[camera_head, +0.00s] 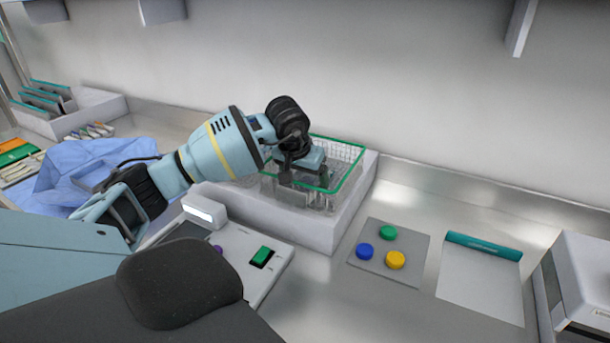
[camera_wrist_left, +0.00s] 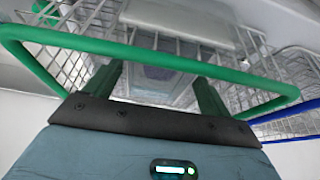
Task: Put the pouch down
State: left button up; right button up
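A flat pale pouch (camera_head: 482,281) with a teal band along its far edge lies on the steel counter at the right. My left gripper (camera_head: 303,186) is far to the left of it, pointing down into a wire basket (camera_head: 350,152) with a green rim. In the left wrist view, the two fingers of my left gripper (camera_wrist_left: 157,88) stand wide apart inside the green rim (camera_wrist_left: 150,50). I see nothing clearly held between them; a pale, purplish rectangle shows beyond. My right gripper is not in view.
The basket stands in a white tray (camera_head: 325,231). A grey pad (camera_head: 378,262) with blue, green and yellow discs lies between tray and pouch. A white device (camera_head: 585,285) stands right of the pouch. Blue cloth (camera_head: 75,180) and a rack (camera_head: 60,105) are at left.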

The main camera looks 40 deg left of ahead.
pick_arm(q)
jog(key=shift+o, duration=0.6)
jog(key=shift+s+r, duration=0.1)
jog(key=shift+r, duration=0.6)
jog(key=v, duration=1.1)
dwell(1.4)
